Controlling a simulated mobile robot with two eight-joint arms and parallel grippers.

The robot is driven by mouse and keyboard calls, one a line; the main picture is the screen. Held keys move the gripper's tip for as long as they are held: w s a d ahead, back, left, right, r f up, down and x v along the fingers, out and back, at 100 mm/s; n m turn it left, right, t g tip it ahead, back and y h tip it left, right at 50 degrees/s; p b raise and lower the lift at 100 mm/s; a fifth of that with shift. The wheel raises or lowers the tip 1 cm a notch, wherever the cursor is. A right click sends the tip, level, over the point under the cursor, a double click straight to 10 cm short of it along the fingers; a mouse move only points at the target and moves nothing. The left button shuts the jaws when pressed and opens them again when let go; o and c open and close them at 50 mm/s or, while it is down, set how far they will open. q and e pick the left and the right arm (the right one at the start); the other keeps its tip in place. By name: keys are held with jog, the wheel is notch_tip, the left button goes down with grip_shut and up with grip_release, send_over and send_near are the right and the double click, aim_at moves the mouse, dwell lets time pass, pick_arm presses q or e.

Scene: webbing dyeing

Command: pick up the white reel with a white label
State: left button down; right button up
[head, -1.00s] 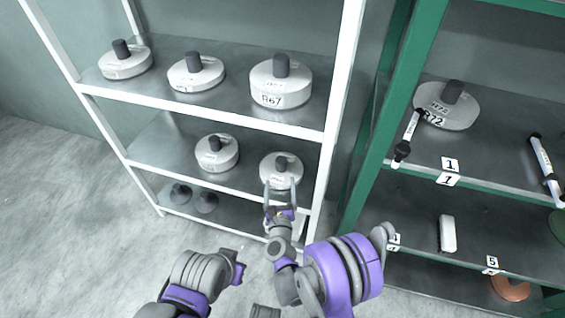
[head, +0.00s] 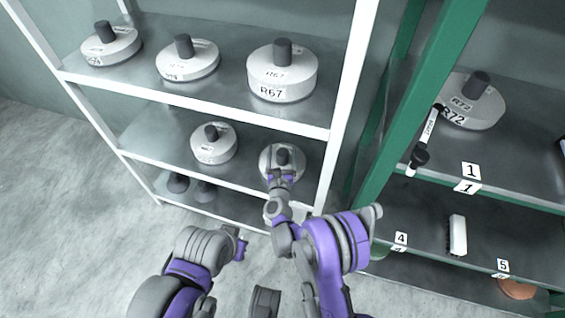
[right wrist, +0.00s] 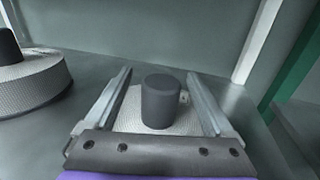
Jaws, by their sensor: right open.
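Several white reels with dark knobs stand on the white rack. One white reel (head: 268,158) is on the middle shelf at the right, with my right gripper (head: 281,172) in front of it and over its near part. In the right wrist view this reel (right wrist: 190,122) lies ahead, its dark knob (right wrist: 161,101) between the two open fingers of my right gripper (right wrist: 160,98). The fingers do not appear to touch the knob. The gripper covers the reel's front, so its label cannot be read. My left arm shows at the lower left; its fingers cannot be made out clearly.
Another white reel (head: 213,143) stands to the left on the same shelf. Larger reels, one marked R67 (head: 281,75), stand on the shelf above. A white rack post (head: 340,110) and a green rack (head: 405,120) are close on the right.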

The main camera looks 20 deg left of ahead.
aim_at(283, 146)
jog(key=shift+x, duration=1.6)
grip_shut()
